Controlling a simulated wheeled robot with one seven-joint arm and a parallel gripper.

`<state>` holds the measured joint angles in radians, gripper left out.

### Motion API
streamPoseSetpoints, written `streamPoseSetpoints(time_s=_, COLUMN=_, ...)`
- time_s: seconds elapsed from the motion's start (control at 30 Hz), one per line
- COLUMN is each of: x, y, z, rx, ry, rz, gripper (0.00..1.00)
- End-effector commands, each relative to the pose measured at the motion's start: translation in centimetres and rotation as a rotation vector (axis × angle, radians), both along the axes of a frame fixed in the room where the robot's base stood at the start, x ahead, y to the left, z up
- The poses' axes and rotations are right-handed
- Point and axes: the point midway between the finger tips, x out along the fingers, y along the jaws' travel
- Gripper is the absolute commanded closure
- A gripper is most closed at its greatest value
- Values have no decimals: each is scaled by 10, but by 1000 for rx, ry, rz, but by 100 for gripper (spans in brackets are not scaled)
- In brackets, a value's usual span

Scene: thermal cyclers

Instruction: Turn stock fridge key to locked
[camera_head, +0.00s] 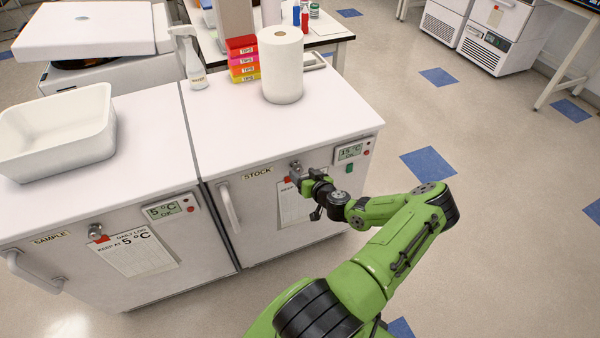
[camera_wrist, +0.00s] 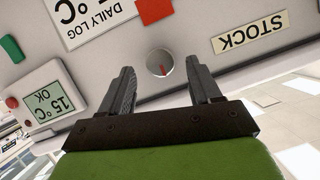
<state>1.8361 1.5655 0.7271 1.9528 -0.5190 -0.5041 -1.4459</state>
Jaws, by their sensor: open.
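The stock fridge (camera_head: 250,212) is the right one of two white fridges and carries a "STOCK" label (camera_head: 257,174), which also shows upside down in the wrist view (camera_wrist: 249,33). Its round silver lock (camera_wrist: 159,64) has a red mark near its centre, roughly upright in the wrist view. I cannot tell from this whether it is locked. In the head view the lock (camera_head: 295,166) is partly behind my gripper. My gripper (camera_head: 299,179) is open at the door's upper front. In the wrist view its two fingers (camera_wrist: 161,76) stand either side of the lock, with nothing between them.
A daily log sheet (camera_head: 290,207) with a red magnet and a 15 °C display (camera_head: 351,152) are near the lock. The sample fridge (camera_head: 85,262) stands at left. A paper roll (camera_head: 281,65) and a white tub (camera_head: 57,134) stand on top.

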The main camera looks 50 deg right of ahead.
Motion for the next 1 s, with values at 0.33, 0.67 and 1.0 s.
streamPoseSetpoints(time_s=0.33, x=23, y=-11, z=-11, rx=2, ry=0, rz=1, gripper=37)
streamPoseSetpoints(time_s=0.67, x=23, y=-10, z=-10, rx=1, ry=0, rz=1, gripper=69)
streamPoseSetpoints(time_s=1.0, x=22, y=-11, z=-11, rx=9, ry=-3, rz=2, gripper=93)
